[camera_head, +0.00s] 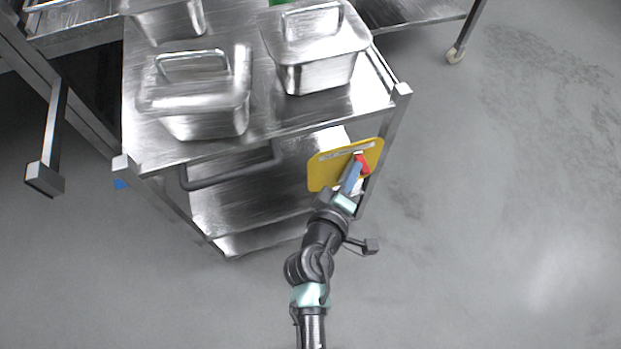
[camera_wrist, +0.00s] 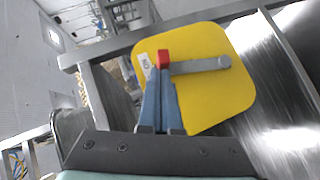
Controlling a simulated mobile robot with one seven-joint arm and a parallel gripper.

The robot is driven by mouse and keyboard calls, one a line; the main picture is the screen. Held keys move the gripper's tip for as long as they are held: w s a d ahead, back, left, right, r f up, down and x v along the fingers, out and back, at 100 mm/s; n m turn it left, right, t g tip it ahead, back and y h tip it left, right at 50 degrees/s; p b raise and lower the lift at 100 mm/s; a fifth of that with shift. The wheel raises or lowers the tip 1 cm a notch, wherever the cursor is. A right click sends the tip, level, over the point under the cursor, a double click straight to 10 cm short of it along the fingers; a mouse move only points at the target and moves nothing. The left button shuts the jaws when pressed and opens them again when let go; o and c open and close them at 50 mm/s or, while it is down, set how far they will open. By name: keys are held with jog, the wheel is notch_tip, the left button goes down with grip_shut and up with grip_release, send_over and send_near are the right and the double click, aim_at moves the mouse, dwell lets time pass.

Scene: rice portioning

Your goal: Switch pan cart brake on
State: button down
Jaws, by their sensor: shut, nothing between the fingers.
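The pan cart (camera_head: 300,128) is a steel trolley with lidded pans on top. Its brake is a yellow plate (camera_head: 326,172) at the cart's right front corner, also in the wrist view (camera_wrist: 205,100). A grey lever (camera_wrist: 198,66) lies across the plate, its round pivot end at the right and its red tip (camera_wrist: 163,58) at the left. The red tip sits beside a small white label (camera_wrist: 146,66) that seems to read "ON". My gripper (camera_head: 355,172) is shut and empty. Its blue fingers (camera_wrist: 162,92) are right at the red tip; I cannot tell if they touch it.
Steel pans (camera_head: 195,95) and (camera_head: 318,48) stand on the cart top. A dark push handle (camera_head: 232,175) runs along the cart's front. Another steel frame (camera_head: 45,178) stands at the left. The grey floor (camera_head: 500,200) to the right is clear.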

jog(key=d+p, duration=0.1)
jog(key=d+m+g+p, duration=0.1)
jog(key=shift+w+r+y+p, duration=0.2)
jog(key=shift+w+y+p, duration=0.1)
jog(key=shift+y+p, duration=0.1)
jog(key=shift+w+d+f+p, duration=0.25)
jog(key=shift+d+p, duration=0.1)
jog(key=shift+d, duration=0.3)
jog(key=shift+w+d+f+p, duration=0.15)
jog(key=shift+d+f+p, duration=0.15)
jog(key=shift+d, duration=0.3)
jog(key=shift+d, duration=0.1)
jog(key=shift+r, duration=0.1)
